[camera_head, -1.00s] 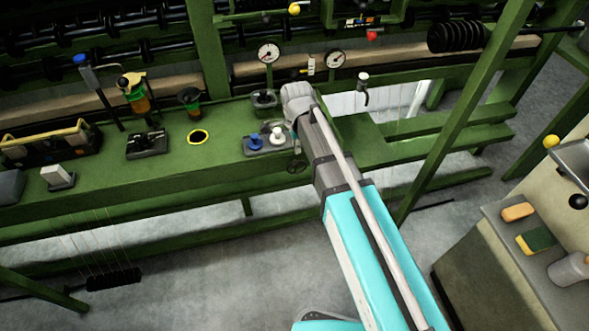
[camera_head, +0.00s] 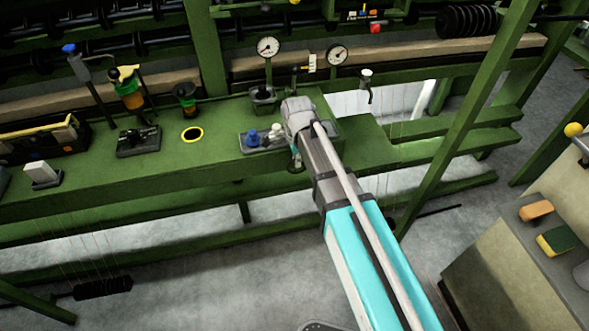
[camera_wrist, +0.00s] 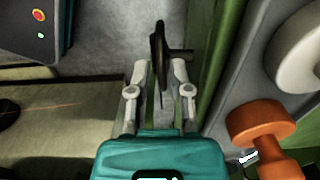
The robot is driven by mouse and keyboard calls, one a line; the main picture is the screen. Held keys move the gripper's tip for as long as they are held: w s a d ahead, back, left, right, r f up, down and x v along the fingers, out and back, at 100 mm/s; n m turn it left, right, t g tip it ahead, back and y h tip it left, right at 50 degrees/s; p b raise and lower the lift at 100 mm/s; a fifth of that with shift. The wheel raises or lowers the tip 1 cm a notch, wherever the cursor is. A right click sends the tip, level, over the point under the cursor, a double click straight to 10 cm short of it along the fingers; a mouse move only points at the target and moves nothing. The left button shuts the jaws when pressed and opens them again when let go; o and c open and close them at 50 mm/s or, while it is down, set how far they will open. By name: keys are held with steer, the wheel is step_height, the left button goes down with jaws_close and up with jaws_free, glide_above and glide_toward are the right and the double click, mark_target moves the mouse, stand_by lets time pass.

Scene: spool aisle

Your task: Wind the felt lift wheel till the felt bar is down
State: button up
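A dark hand wheel (camera_wrist: 158,45) shows nearly edge-on in the wrist view, with a short shaft to its right toward a green beam. I take it for the felt lift wheel. My gripper (camera_wrist: 159,72) is open around it, one finger on each side of the thin rim, with gaps visible on both sides. In the head view the wheel (camera_head: 295,167) is a small dark shape below the bench's front edge, partly hidden by my arm. My gripper's fingers are mostly hidden there. I cannot identify the felt bar in either view.
The green bench (camera_head: 215,165) carries a plate with a blue knob (camera_head: 253,138) and pale knobs. An orange knob (camera_wrist: 262,125) and a white knob (camera_wrist: 298,48) sit right of my gripper in the wrist view. Two gauges (camera_head: 268,47) stand behind. A cabinet (camera_head: 500,265) stands right.

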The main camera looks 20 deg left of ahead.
steer(key=shift+f+b, duration=1.2)
steer(key=shift+f, duration=0.3)
jaws_close()
